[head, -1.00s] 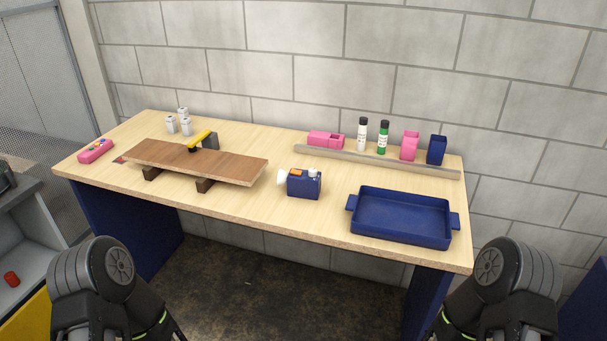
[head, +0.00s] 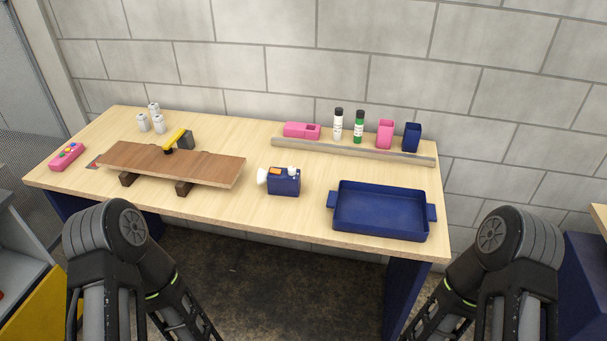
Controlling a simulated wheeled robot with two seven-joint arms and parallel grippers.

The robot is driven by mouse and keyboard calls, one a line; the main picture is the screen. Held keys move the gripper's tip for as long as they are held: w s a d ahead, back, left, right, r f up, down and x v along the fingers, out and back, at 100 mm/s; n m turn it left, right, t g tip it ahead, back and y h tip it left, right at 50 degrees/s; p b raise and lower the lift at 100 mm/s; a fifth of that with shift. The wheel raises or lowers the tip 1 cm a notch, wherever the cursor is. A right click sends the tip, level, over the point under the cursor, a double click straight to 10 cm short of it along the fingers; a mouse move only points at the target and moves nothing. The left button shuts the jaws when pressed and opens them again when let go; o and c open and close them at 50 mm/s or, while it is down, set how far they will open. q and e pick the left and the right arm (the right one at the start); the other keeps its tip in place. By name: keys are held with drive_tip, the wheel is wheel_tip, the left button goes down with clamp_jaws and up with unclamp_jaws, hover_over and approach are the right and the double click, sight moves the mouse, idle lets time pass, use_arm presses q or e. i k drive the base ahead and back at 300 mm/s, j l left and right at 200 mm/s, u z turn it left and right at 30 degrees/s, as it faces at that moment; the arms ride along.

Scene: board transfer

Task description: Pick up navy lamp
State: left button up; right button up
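The navy lamp (head: 284,183) is a small boxy thing with a white round head on its left side, an orange patch and a white knob on top. It stands upright on the light wooden table (head: 240,213), near the front edge at the middle. Both of my arms show at the bottom of the head view, left and right, in front of the table. Their grippers are below the picture's edge, so I cannot see them. Nothing touches the lamp.
A brown board (head: 170,163) rests on dark blocks left of the lamp, with a yellow-handled tool (head: 176,140) behind it. A navy tray (head: 381,212) stands to the right. A grey rail (head: 350,152) runs behind, with bottles and pink and navy containers beyond it.

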sight(283, 185)
drive_tip(key=i+j+z, duration=0.3)
drive_tip(key=z, duration=0.2)
drive_tip(key=i+j+z, duration=0.25)
drive_tip(key=j+z, duration=0.2)
drive_tip(key=l, duration=0.1)
